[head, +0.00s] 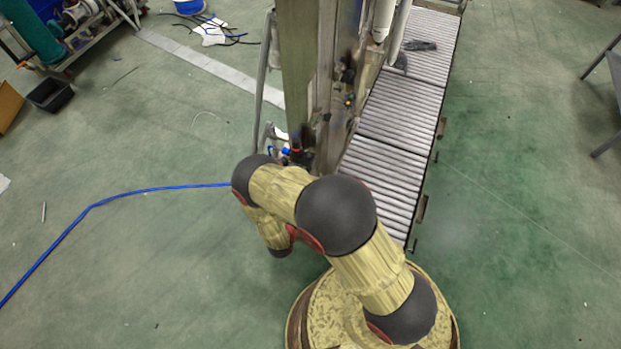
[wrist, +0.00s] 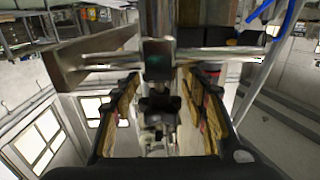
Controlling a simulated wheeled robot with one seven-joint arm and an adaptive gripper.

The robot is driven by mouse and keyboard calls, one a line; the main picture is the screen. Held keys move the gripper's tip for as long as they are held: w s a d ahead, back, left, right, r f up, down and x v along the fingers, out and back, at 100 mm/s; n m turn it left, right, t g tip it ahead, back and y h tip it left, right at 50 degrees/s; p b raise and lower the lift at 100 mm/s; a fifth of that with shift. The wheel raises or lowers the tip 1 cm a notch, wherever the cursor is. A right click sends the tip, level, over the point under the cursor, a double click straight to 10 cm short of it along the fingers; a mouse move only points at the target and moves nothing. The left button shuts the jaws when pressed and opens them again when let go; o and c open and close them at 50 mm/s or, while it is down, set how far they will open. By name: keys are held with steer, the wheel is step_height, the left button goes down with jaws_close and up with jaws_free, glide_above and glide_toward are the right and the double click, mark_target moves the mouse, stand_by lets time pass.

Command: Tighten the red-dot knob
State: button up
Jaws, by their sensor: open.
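In the head view, a small black fitting with a red spot (head: 295,150) sits low on the machine's column, just beyond my arm. It may be the red-dot knob, but it is too small to be sure. In the wrist view, my gripper (wrist: 160,84) is open, its two yellowish-padded fingers apart on either side. A dark knob-like part (wrist: 159,104) shows between the fingers, with a dark block (wrist: 158,58) above it. I cannot see a red dot there, nor tell whether the fingers touch anything. In the head view, my gripper cannot be made out.
A metal machine column (head: 299,70) stands beside a roller conveyor (head: 385,170) running away to the upper right. A blue hose (head: 140,192) crosses the green floor at left. A black bin (head: 50,94) lies at far left. Open floor lies to the right.

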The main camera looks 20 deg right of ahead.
steer(key=shift+a, duration=0.1)
steer(key=v, duration=1.1)
steer(key=shift+s+a, duration=0.25)
steer(key=shift+s, duration=0.05)
stand_by(0.3)
